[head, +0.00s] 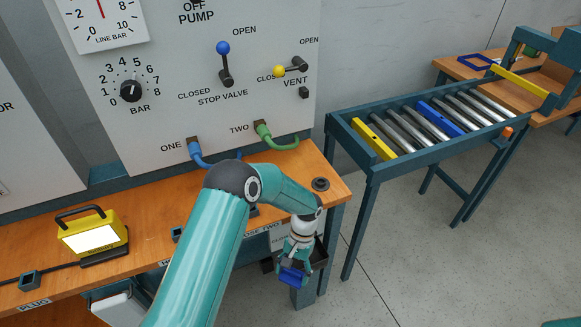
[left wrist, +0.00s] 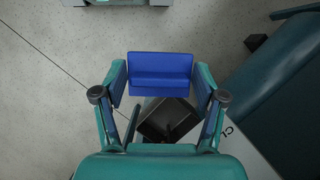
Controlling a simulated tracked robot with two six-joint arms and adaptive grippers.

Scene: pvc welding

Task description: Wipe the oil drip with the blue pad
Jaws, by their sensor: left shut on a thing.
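The blue pad (head: 292,277) is held in my left gripper (head: 296,268), past the front edge of the bench near its right end. In the left wrist view the pad (left wrist: 160,72) sits between the two fingers of my left gripper (left wrist: 160,88), which are shut on it. A dark open box (left wrist: 168,118) shows below the gripper there; in the head view it is partly hidden behind the gripper. I cannot make out an oil drip in either view. My right gripper is not in view.
The wooden bench (head: 40,262) carries a lit yellow lamp (head: 92,236) and a black ring (head: 320,184). Blue (head: 199,155) and green (head: 275,141) hoses run from the panel (head: 165,95). A roller conveyor (head: 425,125) stands to the right. The floor (head: 440,260) before it is clear.

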